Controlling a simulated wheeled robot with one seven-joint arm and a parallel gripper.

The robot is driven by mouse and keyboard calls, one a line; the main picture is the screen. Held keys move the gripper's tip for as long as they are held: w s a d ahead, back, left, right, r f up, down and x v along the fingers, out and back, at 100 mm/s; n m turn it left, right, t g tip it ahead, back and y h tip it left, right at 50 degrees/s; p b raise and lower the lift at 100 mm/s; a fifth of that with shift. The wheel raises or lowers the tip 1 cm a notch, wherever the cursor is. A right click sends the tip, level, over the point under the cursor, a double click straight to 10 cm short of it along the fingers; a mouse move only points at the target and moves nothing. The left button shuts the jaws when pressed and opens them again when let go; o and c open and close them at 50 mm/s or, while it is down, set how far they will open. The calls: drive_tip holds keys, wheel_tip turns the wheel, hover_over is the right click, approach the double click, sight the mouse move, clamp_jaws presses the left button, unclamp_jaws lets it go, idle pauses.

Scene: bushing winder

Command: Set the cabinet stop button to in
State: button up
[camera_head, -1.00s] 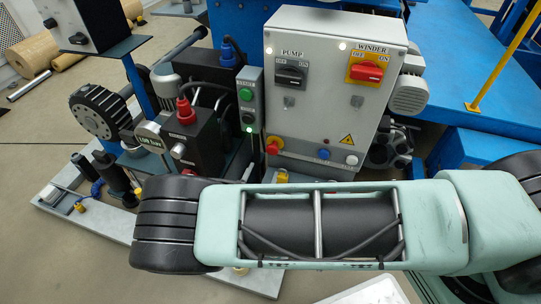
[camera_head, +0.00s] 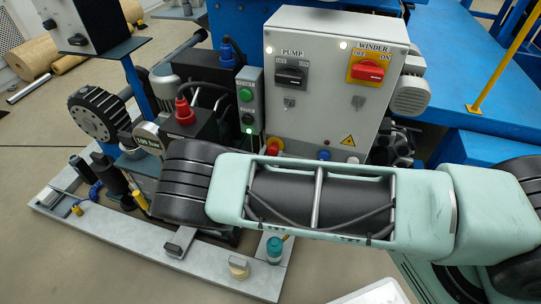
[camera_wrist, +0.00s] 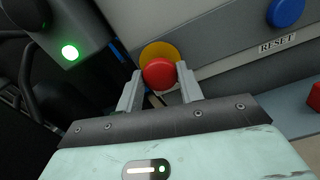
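The cabinet stop button is a red round button on a yellow disc, low on the grey cabinet (camera_head: 323,108). In the head view the stop button (camera_head: 273,147) shows just above my arm, its lower part cut off. In the wrist view the red stop button (camera_wrist: 159,74) is straight ahead. My gripper (camera_wrist: 159,70) is open, one finger to each side of the button; I cannot tell whether they touch it. The gripper is hidden behind my arm in the head view. How far in the button sits is not clear.
A blue reset button (camera_wrist: 287,12) is to the right of the stop button. A control box with a lit green lamp (camera_wrist: 70,52) stands close on the left. The cabinet has a pump switch (camera_head: 290,76) and a red winder switch (camera_head: 367,70).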

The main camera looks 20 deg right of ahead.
clamp_jaws()
drive_tip(key=shift+w+d+p, duration=0.35)
drive_tip(key=shift+w, duration=0.1)
drive_tip(key=o, duration=0.7)
unclamp_jaws()
drive_tip(key=p+v, duration=0.2)
drive_tip(key=v, duration=1.5)
drive_tip(key=shift+s+a, duration=0.1)
drive_tip(key=shift+s, duration=0.05)
